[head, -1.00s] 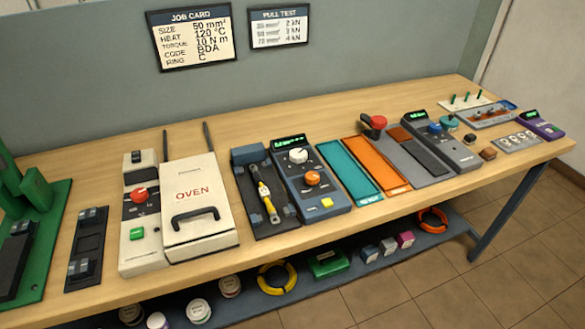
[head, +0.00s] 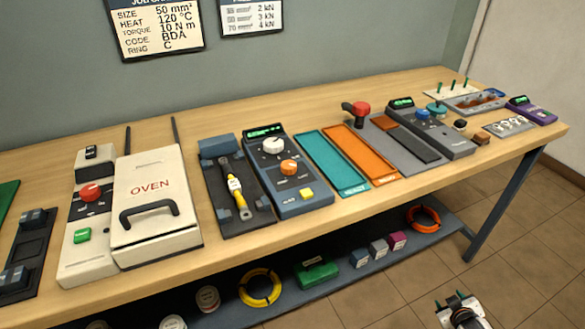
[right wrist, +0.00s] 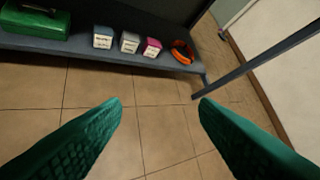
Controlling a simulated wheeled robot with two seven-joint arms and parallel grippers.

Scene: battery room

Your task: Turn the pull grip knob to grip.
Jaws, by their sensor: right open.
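A blue-grey unit (head: 292,190) with a green display stands mid-bench in the head view. It has a white knob (head: 273,146), an orange knob (head: 289,167) and a yellow button (head: 307,194). The labels are too small to tell which is the pull grip knob. My right gripper (head: 458,304) is low in front of the bench, far from every knob. Its green fingers (right wrist: 160,108) are apart and empty in the right wrist view. My left gripper is out of view.
A dark bed (head: 219,209) with a yellow-and-grey piece adjoins the blue-grey unit. The white oven (head: 153,180) stands to its left; teal (head: 327,165) and orange (head: 363,157) trays lie right. A lower shelf (head: 335,275) holds rings and boxes. Open floor lies in front.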

